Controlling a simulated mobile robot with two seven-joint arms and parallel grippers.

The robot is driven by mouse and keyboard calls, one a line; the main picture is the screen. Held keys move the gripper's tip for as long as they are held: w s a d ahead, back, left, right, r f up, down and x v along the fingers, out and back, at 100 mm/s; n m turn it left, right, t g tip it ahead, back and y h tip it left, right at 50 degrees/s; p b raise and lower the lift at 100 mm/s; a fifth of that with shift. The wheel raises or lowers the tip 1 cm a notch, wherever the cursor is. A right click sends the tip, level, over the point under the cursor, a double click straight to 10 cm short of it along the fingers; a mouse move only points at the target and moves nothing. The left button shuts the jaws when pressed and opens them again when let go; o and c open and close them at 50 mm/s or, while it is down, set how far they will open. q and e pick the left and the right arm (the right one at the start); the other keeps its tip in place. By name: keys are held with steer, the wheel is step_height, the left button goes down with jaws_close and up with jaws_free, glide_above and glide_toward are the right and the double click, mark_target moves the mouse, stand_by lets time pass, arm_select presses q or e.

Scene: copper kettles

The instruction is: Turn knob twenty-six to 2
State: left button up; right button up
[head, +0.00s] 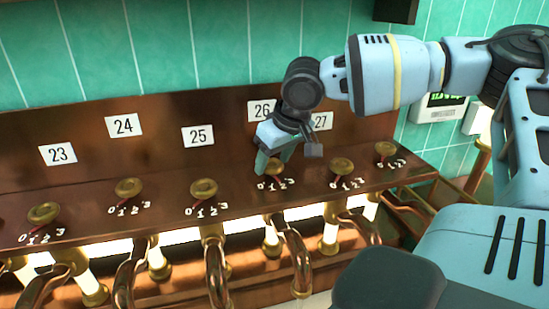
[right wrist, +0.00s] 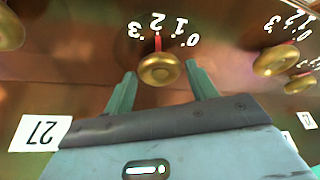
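Knob twenty-six is a round brass knob with a red pointer, under the "26" label (head: 262,111) in the head view. It shows clearly in the right wrist view (right wrist: 160,70), where its red pointer (right wrist: 158,42) points at the 2. My right gripper (head: 272,163) is at this knob, reaching down from above. In the right wrist view its two green fingers (right wrist: 160,72) are open, one on each side of the knob, with a visible gap to it. In the head view the gripper partly hides the knob. My left gripper is not in view.
Similar knobs stand in a row on the copper ledge: knob twenty-five (head: 203,189) to the left and knob twenty-seven (head: 341,167) to the right. Copper pipes (head: 216,270) and bright tubes run below. A green tiled wall (head: 220,45) is behind.

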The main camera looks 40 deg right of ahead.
steer(key=shift+o, duration=1.1)
steer(key=v, duration=0.7)
steer(key=shift+s+r+p, duration=0.2)
steer(key=shift+r+p, duration=0.1)
steer(key=shift+r, duration=0.1)
